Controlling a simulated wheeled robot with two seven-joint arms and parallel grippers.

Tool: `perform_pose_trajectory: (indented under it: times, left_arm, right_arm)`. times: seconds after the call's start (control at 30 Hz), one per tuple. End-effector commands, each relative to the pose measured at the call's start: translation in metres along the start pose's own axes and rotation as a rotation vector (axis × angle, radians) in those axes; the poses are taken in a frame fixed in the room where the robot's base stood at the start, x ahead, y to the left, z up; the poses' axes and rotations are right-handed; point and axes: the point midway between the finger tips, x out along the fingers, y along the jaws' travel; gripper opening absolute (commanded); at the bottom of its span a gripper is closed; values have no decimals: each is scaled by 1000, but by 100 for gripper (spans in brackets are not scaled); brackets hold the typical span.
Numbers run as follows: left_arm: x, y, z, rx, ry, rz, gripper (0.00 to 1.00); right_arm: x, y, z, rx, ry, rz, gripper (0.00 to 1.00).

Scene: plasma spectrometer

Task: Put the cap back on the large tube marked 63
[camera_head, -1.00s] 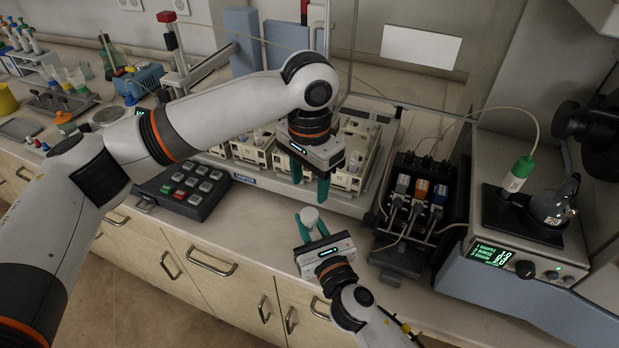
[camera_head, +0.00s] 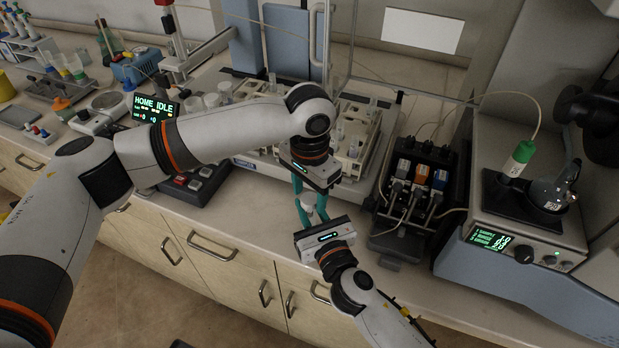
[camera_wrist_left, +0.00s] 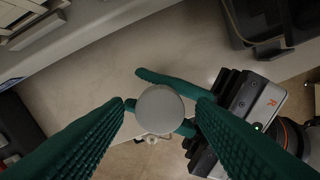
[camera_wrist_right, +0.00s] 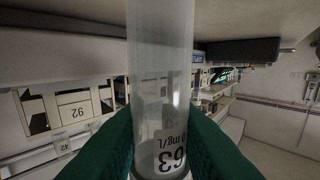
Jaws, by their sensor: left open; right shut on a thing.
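The large tube marked 63 (camera_wrist_right: 160,75) is clear and fills the middle of the right wrist view, its label upside down there. My right gripper (camera_head: 312,214) is shut on it, above the front of the bench. A pale round cap (camera_wrist_left: 160,108) shows at the tube's top end, also in the head view (camera_head: 308,202). It hides the tube below it in the left wrist view, so I cannot tell how firmly it sits. My left gripper (camera_head: 308,188) is open, its green fingers on either side of the cap, with visible gaps.
The sampler tray (camera_head: 240,161) with white racks stands just behind the grippers. A black pump block (camera_head: 410,205) with coloured parts is close on the right, then the spectrometer unit (camera_head: 545,225). A keypad (camera_head: 200,187) lies left. The bench front (camera_head: 262,203) is mostly clear.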

Motion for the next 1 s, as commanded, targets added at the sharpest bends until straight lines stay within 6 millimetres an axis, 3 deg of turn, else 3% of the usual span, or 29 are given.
perform_pose_trajectory:
  times: [0.33, 0.37, 0.63, 1.0]
  left_arm:
    - [5, 0, 0, 0, 1, 1, 51]
    - [5, 0, 0, 0, 1, 1, 49]
    - [5, 0, 0, 0, 1, 1, 5]
    - [5, 0, 0, 10, 0, 1, 2]
  right_arm:
    - [0, 0, 0, 0, 0, 0, 0]
    - [0, 0, 0, 0, 0, 0, 0]
    - [0, 0, 0, 0, 0, 0, 0]
    - [0, 0, 0, 0, 0, 0, 0]
